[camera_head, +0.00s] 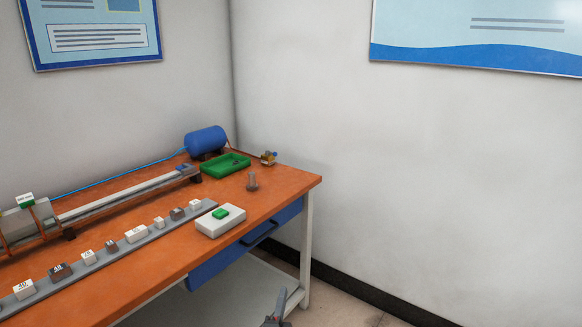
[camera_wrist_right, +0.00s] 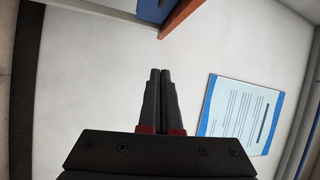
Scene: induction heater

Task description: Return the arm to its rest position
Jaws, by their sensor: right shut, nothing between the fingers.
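My right gripper (camera_head: 277,307) shows at the bottom edge of the head view, below and in front of the workbench, clear of the bench top. In the right wrist view my right gripper (camera_wrist_right: 160,72) has its two dark fingers side by side, shut with nothing between them. It faces a pale wall. Most of the right arm is outside the head view. My left gripper is in neither view.
The orange workbench (camera_head: 150,262) holds a white box with a green button (camera_head: 220,220), a green tray (camera_head: 226,166), a blue tank (camera_head: 205,140) and a grey strip with several small blocks. Bare floor (camera_head: 345,308) and wall lie to the right.

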